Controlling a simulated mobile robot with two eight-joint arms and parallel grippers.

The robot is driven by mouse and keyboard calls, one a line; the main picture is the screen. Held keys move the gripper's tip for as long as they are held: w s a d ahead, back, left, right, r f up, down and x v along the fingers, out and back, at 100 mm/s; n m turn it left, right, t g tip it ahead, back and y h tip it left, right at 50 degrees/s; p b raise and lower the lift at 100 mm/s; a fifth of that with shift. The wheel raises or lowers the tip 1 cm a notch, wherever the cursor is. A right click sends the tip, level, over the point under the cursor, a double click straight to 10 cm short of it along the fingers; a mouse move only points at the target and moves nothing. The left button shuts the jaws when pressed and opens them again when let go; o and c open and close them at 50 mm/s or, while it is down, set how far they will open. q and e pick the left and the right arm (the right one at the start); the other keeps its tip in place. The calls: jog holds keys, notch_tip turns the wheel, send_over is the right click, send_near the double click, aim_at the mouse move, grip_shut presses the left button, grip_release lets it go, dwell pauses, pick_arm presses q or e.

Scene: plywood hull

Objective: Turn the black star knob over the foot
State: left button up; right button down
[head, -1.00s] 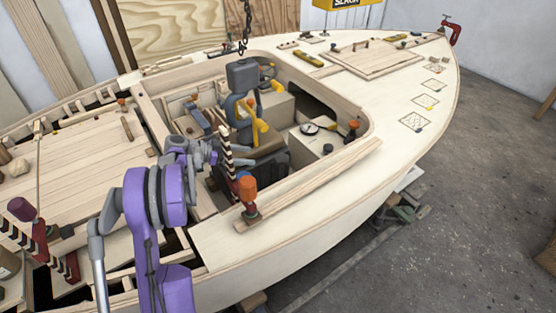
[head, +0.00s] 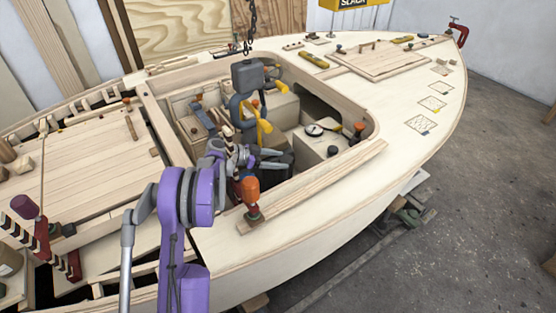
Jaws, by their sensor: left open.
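A grey machine (head: 247,77) with yellow handles (head: 264,126) stands in the open cockpit under a hanging chain (head: 251,25). Its lower part is dark and partly hidden behind my left gripper. I cannot clearly make out a black star knob there. A small dark knob (head: 332,150) shows on a pale box in the cockpit, but I cannot tell its shape. My left gripper (head: 283,159) is open, its two grey fingers spread and pointing right, in front of the machine's lower part in the picture. Nothing shows between the fingers. My right gripper is not in view.
An orange-handled clamp (head: 249,188) stands on the near side deck, close to my left wrist. A round gauge (head: 314,130) and another orange-topped clamp (head: 359,128) are at the cockpit's right. The cockpit rim (head: 371,105) surrounds the space.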

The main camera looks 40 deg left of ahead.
pick_arm(q)
grip_shut()
jog(key=shift+d, duration=0.15)
dwell(1.2)
